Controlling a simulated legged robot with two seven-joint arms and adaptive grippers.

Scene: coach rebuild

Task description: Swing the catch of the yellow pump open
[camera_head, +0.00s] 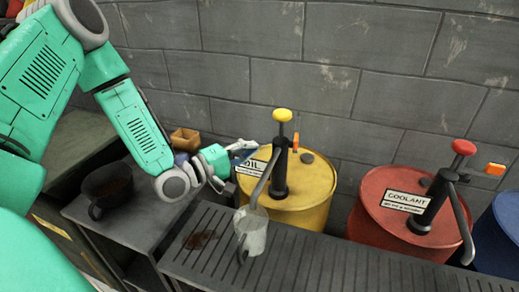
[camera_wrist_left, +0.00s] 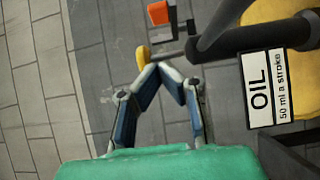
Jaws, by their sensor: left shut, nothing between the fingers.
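The yellow pump's drum (camera_head: 310,180) stands behind the slatted bench, with a white OIL label (camera_wrist_left: 268,88). Its dark pump post (camera_head: 280,175) carries a yellow knob (camera_head: 282,115), which also shows in the left wrist view (camera_wrist_left: 143,53). A small orange catch (camera_head: 296,141) sits beside the post; it also shows in the left wrist view (camera_wrist_left: 158,13). My left gripper (camera_head: 252,148) is shut and empty, just left of the post below the knob. In the left wrist view its fingertips (camera_wrist_left: 161,68) meet near the knob; contact cannot be told. My right gripper is not in view.
A clear jug (camera_head: 252,232) stands on the slatted bench (camera_head: 330,265) under the spout. A red COOLANT drum (camera_head: 385,225) with its own pump is at right, a blue drum (camera_head: 508,225) beyond. A dark pot (camera_head: 107,188) and wooden box (camera_head: 185,139) are at left.

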